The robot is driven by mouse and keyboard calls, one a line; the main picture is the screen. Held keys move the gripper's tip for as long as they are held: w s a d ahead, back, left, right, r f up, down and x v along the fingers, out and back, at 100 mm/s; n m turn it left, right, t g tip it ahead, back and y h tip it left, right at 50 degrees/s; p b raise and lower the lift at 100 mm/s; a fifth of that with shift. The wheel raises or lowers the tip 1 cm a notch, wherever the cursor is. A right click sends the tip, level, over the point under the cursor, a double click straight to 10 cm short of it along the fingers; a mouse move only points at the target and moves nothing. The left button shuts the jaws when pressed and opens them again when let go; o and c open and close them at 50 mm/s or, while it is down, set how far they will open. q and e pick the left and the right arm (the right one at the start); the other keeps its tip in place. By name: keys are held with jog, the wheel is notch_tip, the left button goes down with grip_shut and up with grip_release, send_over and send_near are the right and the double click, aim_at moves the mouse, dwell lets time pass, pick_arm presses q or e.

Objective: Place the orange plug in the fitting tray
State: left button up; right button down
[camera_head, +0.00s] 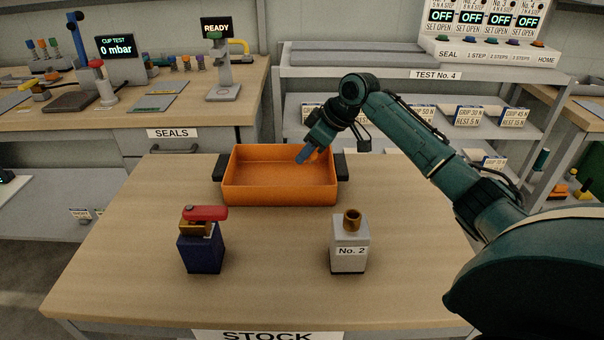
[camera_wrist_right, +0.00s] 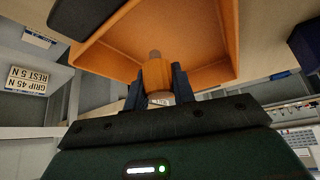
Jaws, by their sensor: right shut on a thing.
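An orange tray (camera_head: 280,191) with low walls stands at the far side of the wooden table, and its inside looks empty in the head view. My right gripper (camera_head: 304,156) reaches in from the right, over the right part of the tray, with blue fingers pointing down. In the right wrist view the gripper is shut on the orange plug (camera_wrist_right: 156,73), a short cylinder with a narrower brownish end toward the tray (camera_wrist_right: 205,78). The plug cannot be made out in the head view. Whether it touches the tray floor cannot be told. My left gripper is out of view.
A dark blue block (camera_head: 202,252) with a red-topped lever stands at the table's front left. A white "No. 2" block (camera_head: 349,256) with a brass fitting (camera_head: 352,220) stands at front right. The table between them is clear. A shelf rack (camera_head: 300,97) stands behind the tray.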

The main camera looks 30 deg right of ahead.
aim_at(307, 180)
jog(key=shift+f, duration=2.55)
jog(key=shift+f, duration=0.1)
jog(key=c, duration=1.2)
grip_release()
jog(key=shift+o, duration=0.2)
jog(key=v, duration=1.2)
jog(key=shift+p, duration=0.3)
